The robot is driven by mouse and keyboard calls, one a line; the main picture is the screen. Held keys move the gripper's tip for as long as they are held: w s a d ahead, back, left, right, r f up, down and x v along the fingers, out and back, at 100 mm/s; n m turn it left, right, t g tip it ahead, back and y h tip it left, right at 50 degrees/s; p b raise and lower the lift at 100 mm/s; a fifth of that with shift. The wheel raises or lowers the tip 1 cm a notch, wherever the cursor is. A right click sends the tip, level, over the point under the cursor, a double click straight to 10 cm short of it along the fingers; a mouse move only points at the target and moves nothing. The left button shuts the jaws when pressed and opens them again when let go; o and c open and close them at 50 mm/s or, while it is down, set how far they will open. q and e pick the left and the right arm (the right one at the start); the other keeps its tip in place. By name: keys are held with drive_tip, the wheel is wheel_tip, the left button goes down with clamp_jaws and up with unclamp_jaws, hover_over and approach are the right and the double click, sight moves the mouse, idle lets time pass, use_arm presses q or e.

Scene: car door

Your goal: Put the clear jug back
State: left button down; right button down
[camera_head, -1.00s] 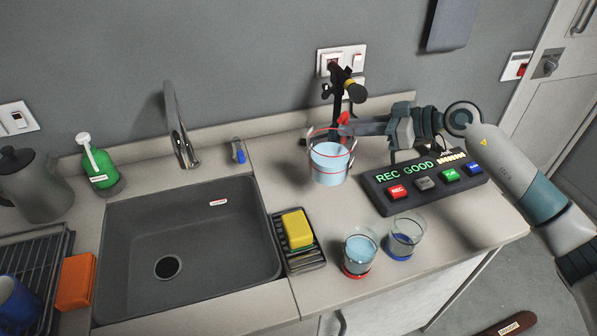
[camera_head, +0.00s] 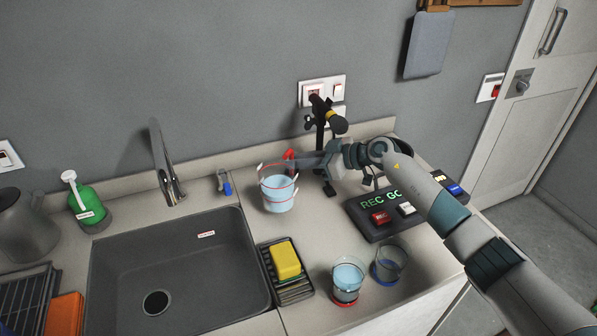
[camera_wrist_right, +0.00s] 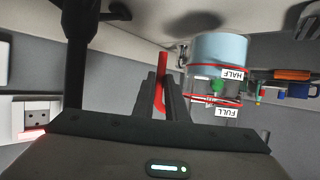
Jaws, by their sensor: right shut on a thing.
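The clear jug (camera_head: 278,192) holds pale blue liquid and has red lines around it. It is upright over the counter between the sink and the recorder panel. In the right wrist view the jug (camera_wrist_right: 220,50) shows labels HALF and FULL, and a shadow apart from it suggests it is off the counter. My right gripper (camera_head: 298,162) reaches in from the right and is shut on a red part at the jug's side, seen between the fingers in the wrist view (camera_wrist_right: 161,85). The exact join to the jug is hard to see. My left gripper is not in view.
Two glasses, one with blue liquid (camera_head: 347,280) and one seemingly empty (camera_head: 390,264), stand near the front edge. A yellow sponge (camera_head: 285,260) lies on a rack beside the sink (camera_head: 180,260). A black stand (camera_head: 320,150), panel (camera_head: 372,212) and faucet (camera_head: 165,165) are nearby.

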drive_tip(key=shift+f+p, duration=0.4)
drive_tip(key=shift+f, duration=1.6)
drive_tip(key=c, duration=1.8)
unclamp_jaws()
drive_tip(key=shift+f, duration=0.1)
drive_tip(key=shift+o, duration=0.2)
drive_tip(key=b+v, duration=0.2)
drive_tip(key=v, duration=1)
drive_tip(key=shift+s, duration=0.1)
